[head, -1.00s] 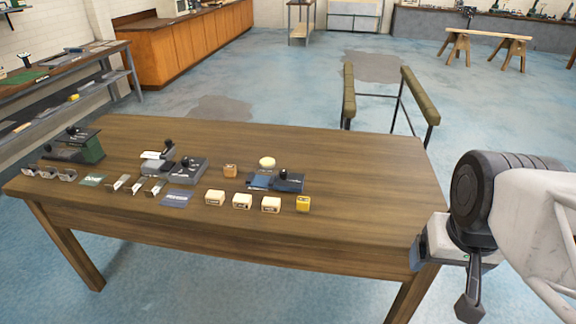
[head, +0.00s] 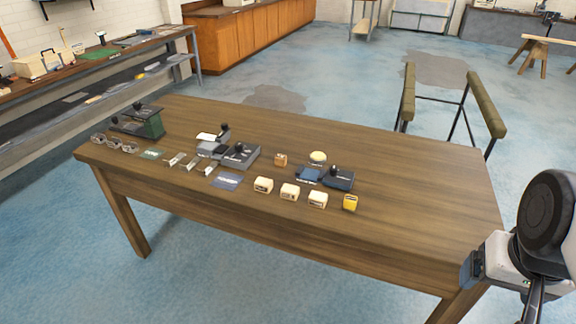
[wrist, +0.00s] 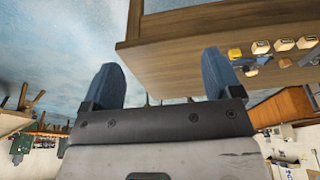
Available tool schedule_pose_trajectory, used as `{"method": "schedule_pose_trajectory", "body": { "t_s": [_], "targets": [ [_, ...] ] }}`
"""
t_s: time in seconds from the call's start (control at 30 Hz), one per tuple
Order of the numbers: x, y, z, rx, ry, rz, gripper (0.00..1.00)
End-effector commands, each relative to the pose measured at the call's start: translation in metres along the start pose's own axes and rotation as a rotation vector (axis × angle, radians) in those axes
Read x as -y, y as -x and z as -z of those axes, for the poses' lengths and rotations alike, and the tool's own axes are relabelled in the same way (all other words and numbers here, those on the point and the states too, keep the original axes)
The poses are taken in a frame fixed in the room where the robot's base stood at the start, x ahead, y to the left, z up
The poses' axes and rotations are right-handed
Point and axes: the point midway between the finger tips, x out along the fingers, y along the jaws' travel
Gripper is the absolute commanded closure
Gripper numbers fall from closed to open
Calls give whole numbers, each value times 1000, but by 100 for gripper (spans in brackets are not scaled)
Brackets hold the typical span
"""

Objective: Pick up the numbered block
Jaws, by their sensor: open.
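Several small blocks stand on the wooden table (head: 400,225). A row near its front edge has a cream block (head: 263,185), a second cream block (head: 290,191), a third cream block (head: 318,200) and a yellow block (head: 350,203). Dark marks show on the cream blocks, too small to read, so I cannot tell which block is the numbered one. A small orange-brown block (head: 281,159) stands behind the row. My gripper (wrist: 160,62) is open and empty in the wrist view, with two blue fingers apart. It is off the table's right end, away from the blocks.
Dark devices with black knobs (head: 240,155) and a green-sided box (head: 150,125) stand farther left on the table. The table's right part is bare. A padded rail frame (head: 445,105) stands behind the table.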

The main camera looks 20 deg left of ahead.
Motion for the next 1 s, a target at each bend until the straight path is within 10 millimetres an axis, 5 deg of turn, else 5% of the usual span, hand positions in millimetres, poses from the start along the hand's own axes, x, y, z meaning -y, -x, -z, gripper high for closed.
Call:
{"method": "schedule_pose_trajectory", "body": {
  "t_s": [0.17, 0.3, 0.67, 1.0],
  "targets": [
    [0, 0, 0, 0, 0, 0, 16],
    [0, 0, 0, 0, 0, 0, 28],
    [2, 0, 4, 1, -8, 3, 28],
    [29, -3, 54, 17, -136, 53, 28]
  ]
}}
